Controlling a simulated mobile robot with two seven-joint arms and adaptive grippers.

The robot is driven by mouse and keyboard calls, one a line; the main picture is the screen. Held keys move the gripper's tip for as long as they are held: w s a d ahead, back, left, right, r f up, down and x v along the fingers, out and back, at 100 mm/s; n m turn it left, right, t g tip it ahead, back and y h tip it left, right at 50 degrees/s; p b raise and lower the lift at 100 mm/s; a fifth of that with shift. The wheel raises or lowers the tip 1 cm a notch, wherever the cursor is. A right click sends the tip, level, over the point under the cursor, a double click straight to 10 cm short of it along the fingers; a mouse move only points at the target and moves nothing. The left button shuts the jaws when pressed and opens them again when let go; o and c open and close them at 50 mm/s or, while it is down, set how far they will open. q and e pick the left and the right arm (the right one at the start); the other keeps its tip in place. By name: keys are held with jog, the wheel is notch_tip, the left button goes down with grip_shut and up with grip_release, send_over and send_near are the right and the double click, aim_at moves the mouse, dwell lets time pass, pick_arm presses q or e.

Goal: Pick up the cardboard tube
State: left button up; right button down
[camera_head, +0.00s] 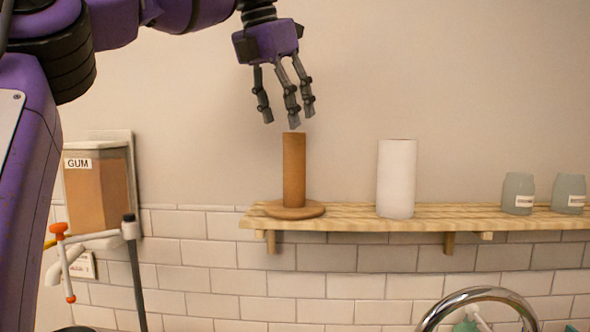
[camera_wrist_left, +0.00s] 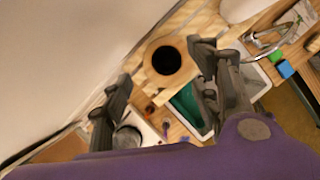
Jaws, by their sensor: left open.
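The brown cardboard tube (camera_head: 294,170) stands upright on a round brown base (camera_head: 285,211) near the left end of a wooden wall shelf (camera_head: 350,222). My left gripper (camera_head: 285,119) is open and points down just above the tube's top, with nothing held. In the left wrist view, the tube's round rim and dark hollow (camera_wrist_left: 166,60) lie between the spread fingers of the left gripper (camera_wrist_left: 160,62). The fingers appear to be above the tube, not around it. My right gripper is not in view.
A white roll (camera_head: 397,178) stands on the shelf right of the tube, with clear shelf between. Two grey-green jars (camera_head: 518,194) (camera_head: 569,194) stand farther right. A GUM dispenser (camera_head: 95,190) hangs on the wall at left. A curved metal tap (camera_head: 480,296) rises below the shelf.

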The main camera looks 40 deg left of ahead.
aim_at(293, 144)
pick_arm(q)
jog(key=x, duration=0.6)
jog(key=shift+s+d+f+p, duration=0.1)
jog(key=shift+d+f+p, duration=0.1)
jog(key=shift+d+p, duration=0.15)
jog(key=shift+f, duration=0.4)
jog(key=c, duration=0.8)
